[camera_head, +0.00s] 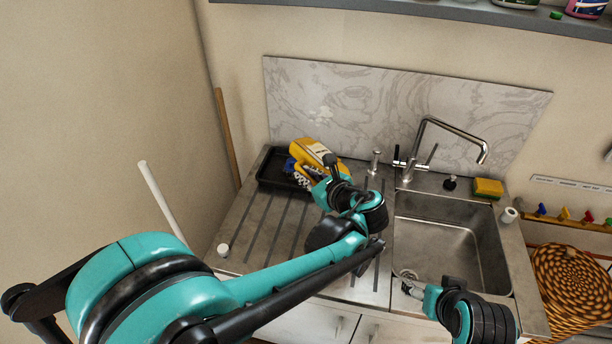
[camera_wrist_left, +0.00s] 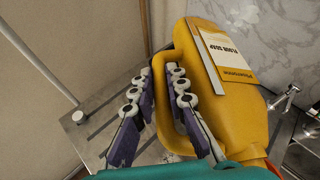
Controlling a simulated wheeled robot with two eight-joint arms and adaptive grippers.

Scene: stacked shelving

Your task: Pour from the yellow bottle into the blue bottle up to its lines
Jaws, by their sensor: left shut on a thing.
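The yellow bottle (camera_head: 325,151), with a white label, is tilted over the black tray at the back left of the counter. It also fills the middle of the left wrist view (camera_wrist_left: 240,110), label upside down there. My left gripper (camera_head: 309,176) is shut on its handle, with the fingers (camera_wrist_left: 158,95) on both sides of the handle. A small blue patch, likely the blue bottle (camera_head: 290,164), shows beside the yellow bottle at the tray; most of it is hidden. Its lines and any liquid cannot be seen. My right gripper (camera_head: 411,288) is by the sink's near left corner; its opening is unclear.
The black tray (camera_head: 267,172) sits on the ribbed drainboard. The faucet (camera_head: 424,140) and sink (camera_head: 440,245) are to the right, with a yellow sponge (camera_head: 488,187) behind. A marble panel (camera_head: 400,105) stands at the back.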

